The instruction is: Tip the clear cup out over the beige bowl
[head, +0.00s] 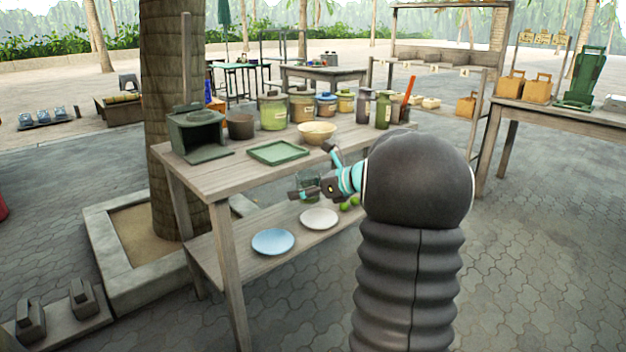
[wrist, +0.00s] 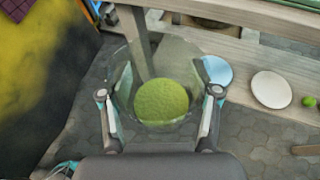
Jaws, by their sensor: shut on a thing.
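The clear cup (head: 308,184) is in my gripper (head: 318,188), in front of the wooden table's near edge and below the level of its top. In the wrist view the fingers of my gripper (wrist: 159,94) are on both sides of the clear cup (wrist: 178,58). Green contents (wrist: 162,102) show inside the cup. The cup looks about upright. The beige bowl (head: 317,127) stands on the table top, behind and above the cup in the head view. Its inside looks empty, though it is small there. I cannot make the bowl out in the wrist view.
The table top (head: 215,168) also bears a green tray (head: 278,152), a dark stove-like box (head: 198,135), several pots and jars, and a red-handled thing (head: 408,98). The lower shelf holds a blue plate (head: 272,242), a white plate (head: 319,219) and green limes (head: 345,206).

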